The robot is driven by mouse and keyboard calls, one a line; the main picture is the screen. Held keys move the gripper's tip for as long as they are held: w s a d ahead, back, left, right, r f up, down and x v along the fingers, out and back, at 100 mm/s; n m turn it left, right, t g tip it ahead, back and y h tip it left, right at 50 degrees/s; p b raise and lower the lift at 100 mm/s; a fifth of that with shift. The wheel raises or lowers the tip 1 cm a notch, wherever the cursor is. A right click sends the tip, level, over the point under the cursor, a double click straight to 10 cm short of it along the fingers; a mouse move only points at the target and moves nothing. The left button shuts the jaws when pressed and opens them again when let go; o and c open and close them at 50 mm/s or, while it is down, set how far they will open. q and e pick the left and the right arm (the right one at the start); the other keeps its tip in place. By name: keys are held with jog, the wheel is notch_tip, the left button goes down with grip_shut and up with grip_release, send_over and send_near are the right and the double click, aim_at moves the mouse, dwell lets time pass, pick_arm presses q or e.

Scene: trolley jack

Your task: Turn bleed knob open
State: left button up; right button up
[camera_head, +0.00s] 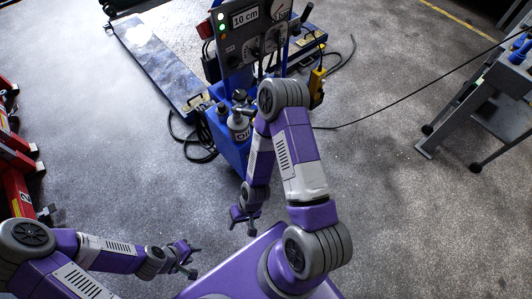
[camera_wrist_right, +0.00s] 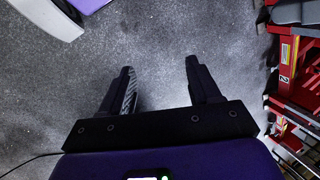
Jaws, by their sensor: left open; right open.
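I cannot make out a bleed knob for sure in either view. A blue unit (camera_head: 232,145) with a grey control panel (camera_head: 250,38) stands at the top middle of the head view; the panel carries a "10 cm" label, green lights and round dials. My right arm covers part of this unit. My right gripper (camera_head: 246,224) is open and empty, low in front of the unit; in the right wrist view its fingers (camera_wrist_right: 159,82) stand apart over bare floor. My left gripper (camera_head: 188,262) is open and empty at the lower left, apart from everything.
Red equipment (camera_head: 15,160) stands at the left edge; red equipment also shows in the right wrist view (camera_wrist_right: 300,75). A blue-edged platform (camera_head: 155,60) lies behind the unit. Black hoses (camera_head: 190,140) lie beside it. A grey wheeled cart (camera_head: 480,110) stands right. Floor at lower right is clear.

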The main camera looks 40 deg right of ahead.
jog(key=a+f+m+g+y+b, duration=0.1)
jog(key=a+f+m+y, duration=0.2)
jog(key=f+m+y, duration=0.35)
jog(key=w+f+m+t+y, duration=0.1)
jog(key=w+m+t+y, duration=0.1)
jog(key=w+m+t, duration=0.45)
jog(key=w+d+f+m+t+h+b, duration=0.1)
jog(key=w+d+f+m+t+h, duration=0.15)
jog(key=w+d+m+t, duration=0.75)
jog(key=s+d+f+m+t+h, duration=0.1)
jog(key=d+m+h, duration=0.35)
jog(key=d, duration=0.25)
jog(key=s+d+f+m+t+h, duration=0.1)
jog(key=d+m+t+h, duration=0.1)
jog(key=d+m+h, duration=0.4)
jog(key=w+n+y+b, duration=0.1)
jog(key=w+b, duration=0.1)
jog(key=w, duration=0.5)
jog(key=shift+w+d+r+n+b, duration=0.25)
jog(key=shift+w+n+b, duration=0.05)
jog(key=shift+n+b, duration=0.1)
jog(key=shift+g+y, duration=0.25)
